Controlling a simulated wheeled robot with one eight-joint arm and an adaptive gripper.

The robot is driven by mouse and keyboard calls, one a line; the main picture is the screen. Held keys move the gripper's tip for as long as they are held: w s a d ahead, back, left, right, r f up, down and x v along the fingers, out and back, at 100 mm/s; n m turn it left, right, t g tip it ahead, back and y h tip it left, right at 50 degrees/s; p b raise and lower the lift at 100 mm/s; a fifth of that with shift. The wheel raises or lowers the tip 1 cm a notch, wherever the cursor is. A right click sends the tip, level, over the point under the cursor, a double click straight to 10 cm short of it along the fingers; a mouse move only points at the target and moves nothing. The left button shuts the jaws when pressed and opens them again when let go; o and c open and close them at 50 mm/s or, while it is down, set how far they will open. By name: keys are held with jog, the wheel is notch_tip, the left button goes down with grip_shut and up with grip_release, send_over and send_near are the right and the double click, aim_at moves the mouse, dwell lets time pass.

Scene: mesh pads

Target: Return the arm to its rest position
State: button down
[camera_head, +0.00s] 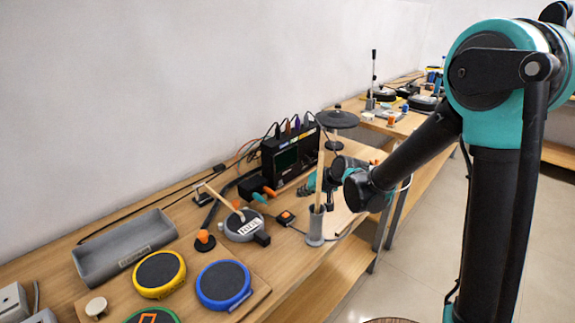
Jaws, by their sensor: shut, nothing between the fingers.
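My arm comes in from the right, with a teal shoulder and black links. It bends down to the left, and its forearm hangs over the right edge of the wooden bench (290,285). My gripper (330,205) shows small and dark at the end of the arm, just behind the wooden stick in the grey holder (315,228). Its fingers point down, shut and empty. It is partly hidden by the stick and my wrist, and I cannot tell how far above the bench it is.
Yellow (158,274) and blue (223,285) mesh pads lie at the front. A grey tray (125,248) is at the left. A labelled round grey unit (243,226) and a black module (288,158) with cables stand near my gripper. Open floor (425,240) is at the right.

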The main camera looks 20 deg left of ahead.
jog(key=d, duration=0.5)
jog(key=d+m+h, duration=0.1)
jog(key=d, duration=0.4)
jog(key=d+r+h, duration=0.1)
jog(key=d, duration=0.4)
jog(key=shift+s+d+t, duration=0.1)
jog(key=shift+s+t, duration=0.3)
jog(key=s+d+f+m+h, duration=0.1)
jog(key=s+d+h, duration=0.1)
jog(key=s+d, duration=0.3)
jog(key=s+d+f+m+h, duration=0.1)
jog(key=s+d, duration=0.4)
jog(key=d, duration=0.7)
jog(key=s+d+f+m+h, duration=0.1)
jog(key=s+d+m+h, duration=0.1)
jog(key=s+d, duration=0.3)
jog(key=d, duration=0.4)
jog(key=shift+s+d+f+g+h, duration=0.3)
jog(key=shift+s, duration=0.05)
